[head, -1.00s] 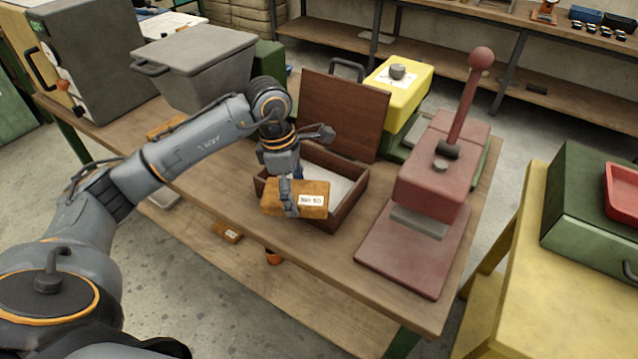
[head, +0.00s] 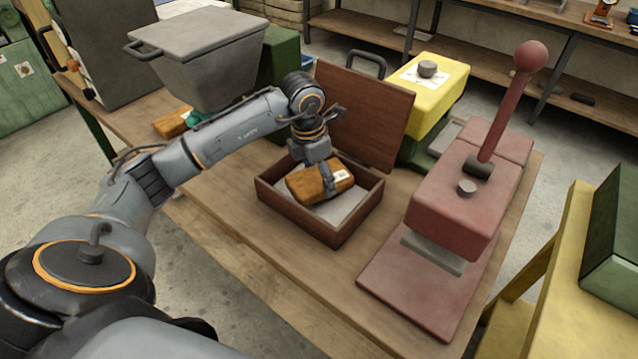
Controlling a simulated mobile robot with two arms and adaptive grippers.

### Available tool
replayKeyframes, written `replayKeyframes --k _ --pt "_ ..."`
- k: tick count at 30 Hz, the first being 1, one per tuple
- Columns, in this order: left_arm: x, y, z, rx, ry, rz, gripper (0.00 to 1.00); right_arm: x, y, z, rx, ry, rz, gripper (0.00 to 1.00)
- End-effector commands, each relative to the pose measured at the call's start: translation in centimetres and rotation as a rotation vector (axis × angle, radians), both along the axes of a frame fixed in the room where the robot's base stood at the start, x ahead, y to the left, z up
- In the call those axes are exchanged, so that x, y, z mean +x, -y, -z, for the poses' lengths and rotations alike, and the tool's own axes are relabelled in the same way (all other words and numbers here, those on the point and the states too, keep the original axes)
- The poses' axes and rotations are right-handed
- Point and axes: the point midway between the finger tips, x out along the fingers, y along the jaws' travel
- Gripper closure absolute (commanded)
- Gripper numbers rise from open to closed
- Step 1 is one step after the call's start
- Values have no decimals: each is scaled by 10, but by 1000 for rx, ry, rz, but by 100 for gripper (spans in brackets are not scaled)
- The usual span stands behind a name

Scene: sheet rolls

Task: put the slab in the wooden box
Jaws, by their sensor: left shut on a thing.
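The slab (head: 309,186) is an orange-brown block with a white label. It is at the opening of the wooden box (head: 341,235), within its rim in the head view; I cannot tell whether it touches the floor of the box. The box is dark brown with a pale inside, and its lid (head: 362,113) stands open at the back. My left gripper (head: 328,184) points down from above and is shut on the slab. My right gripper does not show.
A red press (head: 462,200) with a tall lever stands right of the box. A yellow device (head: 433,85) is behind it. A grey lidded bin (head: 210,65) stands at the back left, near another orange-brown block (head: 172,123). Bare tabletop lies in front of the box.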

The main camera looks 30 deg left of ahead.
Motion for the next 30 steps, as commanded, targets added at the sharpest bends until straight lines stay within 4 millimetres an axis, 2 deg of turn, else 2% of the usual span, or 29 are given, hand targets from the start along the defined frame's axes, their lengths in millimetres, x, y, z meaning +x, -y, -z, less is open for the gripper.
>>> replayKeyframes --k 6,16,17,19,20,30 --pt "-1 0 28 0 -1 0 70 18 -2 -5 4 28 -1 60" --pt "0 0 32 0 0 1 70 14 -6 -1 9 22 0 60" --pt "-1 0 33 1 -2 1 18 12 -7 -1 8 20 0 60" --pt "-1 0 32 1 -2 1 4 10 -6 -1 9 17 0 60" --pt "-1 0 32 0 -2 1 0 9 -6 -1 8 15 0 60" --pt "-1 0 31 0 -1 1 0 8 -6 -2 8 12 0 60"
